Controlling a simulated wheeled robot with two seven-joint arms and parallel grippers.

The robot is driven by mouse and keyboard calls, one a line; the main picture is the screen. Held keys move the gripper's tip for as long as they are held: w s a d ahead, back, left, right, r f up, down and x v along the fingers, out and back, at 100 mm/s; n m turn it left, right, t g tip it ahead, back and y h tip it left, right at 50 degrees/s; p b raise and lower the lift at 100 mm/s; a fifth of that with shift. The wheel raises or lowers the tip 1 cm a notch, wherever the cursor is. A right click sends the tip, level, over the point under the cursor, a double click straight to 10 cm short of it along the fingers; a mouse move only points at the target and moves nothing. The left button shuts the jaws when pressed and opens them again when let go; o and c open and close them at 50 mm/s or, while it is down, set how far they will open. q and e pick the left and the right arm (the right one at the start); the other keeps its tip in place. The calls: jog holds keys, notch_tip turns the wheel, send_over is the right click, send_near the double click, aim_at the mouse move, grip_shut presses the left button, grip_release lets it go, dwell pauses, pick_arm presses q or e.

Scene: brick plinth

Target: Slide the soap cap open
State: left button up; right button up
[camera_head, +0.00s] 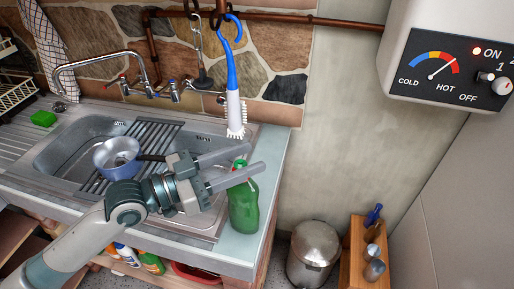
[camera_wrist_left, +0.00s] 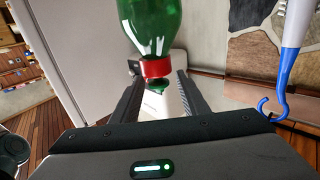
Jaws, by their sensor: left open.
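A green soap bottle (camera_head: 244,207) stands upright on the right edge of the sink counter. Its small green cap (camera_head: 239,164) shows between the fingers of my left gripper (camera_head: 256,157). The gripper is open and reaches across the bottle's top from the left. In the left wrist view the bottle (camera_wrist_left: 150,22) appears upside down, with a red collar (camera_wrist_left: 157,68) and the green cap (camera_wrist_left: 156,85) between the two open fingers. I cannot tell whether either finger touches it. One finger partly hides the bottle's neck in the head view. My right gripper is not in view.
A blue-and-white brush (camera_head: 235,105) hangs just behind the gripper. A pan (camera_head: 118,158) sits on the drying rack in the sink (camera_head: 70,150). The counter ends right of the bottle, with a metal bin (camera_head: 314,253) on the floor below.

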pick_arm(q)
jog(key=shift+p+x, duration=0.45)
jog(key=shift+x, duration=1.15)
grip_shut()
